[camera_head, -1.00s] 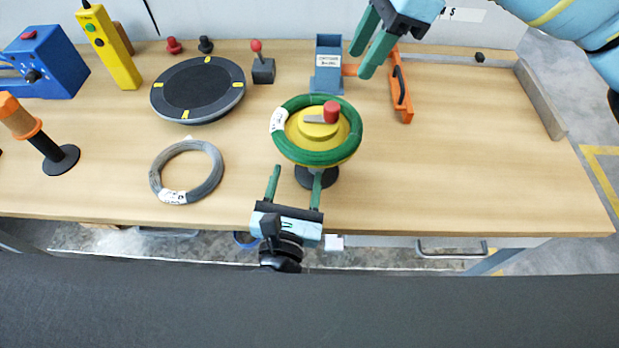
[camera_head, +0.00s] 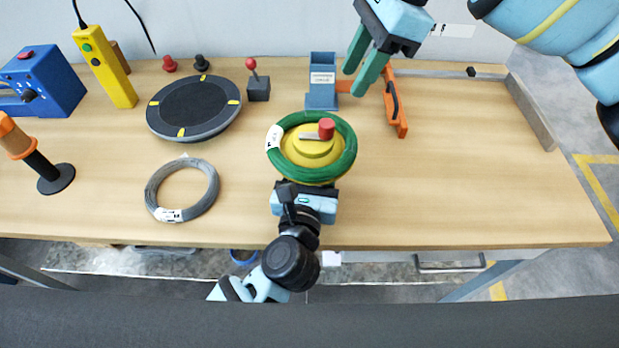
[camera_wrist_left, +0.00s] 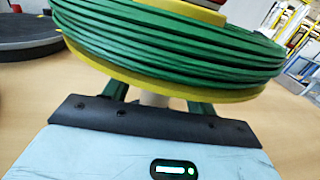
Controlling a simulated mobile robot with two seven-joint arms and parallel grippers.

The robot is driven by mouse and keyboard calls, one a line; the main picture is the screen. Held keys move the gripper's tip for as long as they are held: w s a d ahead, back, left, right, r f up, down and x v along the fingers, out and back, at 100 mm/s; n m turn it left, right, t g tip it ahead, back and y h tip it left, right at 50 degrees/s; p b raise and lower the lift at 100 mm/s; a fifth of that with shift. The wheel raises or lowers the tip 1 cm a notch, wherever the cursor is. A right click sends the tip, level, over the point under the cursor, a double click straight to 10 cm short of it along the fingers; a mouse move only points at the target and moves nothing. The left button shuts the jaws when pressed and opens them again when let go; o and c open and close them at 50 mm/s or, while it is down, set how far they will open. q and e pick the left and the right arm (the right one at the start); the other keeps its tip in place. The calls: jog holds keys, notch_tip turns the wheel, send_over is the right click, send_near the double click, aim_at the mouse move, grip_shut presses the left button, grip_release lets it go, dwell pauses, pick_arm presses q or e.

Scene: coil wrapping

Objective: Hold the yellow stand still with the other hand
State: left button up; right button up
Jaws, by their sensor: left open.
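The yellow stand (camera_head: 311,148) stands near the table's front edge, with a green coil (camera_head: 345,160) around its yellow top and a red knob (camera_head: 326,128) on it. My left gripper (camera_head: 305,200) reaches under the coil from the front; its fingers are hidden there in the head view. In the left wrist view, its two green fingers lie on either side of the stand's pale post (camera_wrist_left: 155,99), open, with their tips hidden below the yellow flange (camera_wrist_left: 150,82). I cannot tell whether they touch the post. My right gripper (camera_head: 354,82) is open and empty above the table's back.
A grey wire coil (camera_head: 182,188) and a black round turntable (camera_head: 194,106) lie to the left. A blue-grey holder (camera_head: 322,82) and an orange tool (camera_head: 401,118) are behind the stand. The table's right side is clear.

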pick_arm(q)
jog(key=shift+w, duration=0.35)
jog(key=shift+c, duration=0.4)
grip_shut()
dwell(0.7)
